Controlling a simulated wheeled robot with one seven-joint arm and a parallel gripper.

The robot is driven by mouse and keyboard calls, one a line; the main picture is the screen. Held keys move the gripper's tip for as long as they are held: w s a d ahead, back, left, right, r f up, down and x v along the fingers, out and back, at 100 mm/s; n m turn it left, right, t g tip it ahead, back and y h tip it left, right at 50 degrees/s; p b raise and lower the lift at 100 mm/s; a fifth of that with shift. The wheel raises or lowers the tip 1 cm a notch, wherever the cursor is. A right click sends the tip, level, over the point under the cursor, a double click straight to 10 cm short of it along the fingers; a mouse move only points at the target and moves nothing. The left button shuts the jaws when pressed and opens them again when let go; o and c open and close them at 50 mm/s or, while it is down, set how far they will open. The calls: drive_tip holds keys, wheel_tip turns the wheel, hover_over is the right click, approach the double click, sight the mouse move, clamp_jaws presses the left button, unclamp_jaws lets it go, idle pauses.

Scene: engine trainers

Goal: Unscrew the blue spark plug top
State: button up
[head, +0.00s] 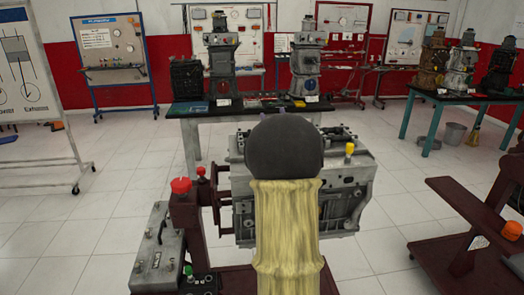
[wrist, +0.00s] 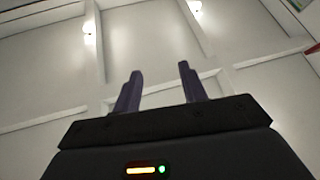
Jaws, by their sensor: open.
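No blue spark plug top can be made out in either view. The grey engine block (head: 345,180) stands on its stand in the middle of the head view, and my arm covers its centre. A yellow cap (head: 350,148) sticks up at its right. My gripper (wrist: 160,82) shows in the wrist view with two purple fingers apart and nothing between them, against the ceiling. In the head view my gripper is mostly hidden behind the dark round end of my arm.
A red knob (head: 180,186) tops the dark red stand, left of the engine. A table (head: 200,109) with engine models is behind. A dark red stand (head: 455,245) is at right.

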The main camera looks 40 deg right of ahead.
drive_tip(key=w+a+m+g+h, duration=0.5)
drive_tip(key=m+g+h, duration=0.6)
drive_tip(key=m+h, duration=0.3)
drive_tip(key=s+a+f+m+g+y+p, duration=0.1)
drive_tip(key=s+a+f+m+g+y, duration=0.1)
drive_tip(key=a+f+g, duration=0.9)
drive_tip(key=a, duration=0.2)
drive_tip(key=shift+s+a+p, duration=0.3)
drive_tip(key=shift+a+p, duration=0.05)
drive_tip(key=shift+p, duration=0.05)
drive_tip(key=d+p, duration=0.1)
drive_tip(key=d, duration=0.4)
drive_tip(key=w+d, duration=0.1)
drive_tip(key=d, duration=0.5)
drive_tip(key=d+p, duration=0.1)
drive_tip(key=d, duration=0.5)
drive_tip(key=shift+w+d+p, duration=0.1)
drive_tip(key=shift+w+p, duration=0.2)
drive_tip(key=shift+w, duration=0.1)
drive_tip(key=shift+c, duration=0.2)
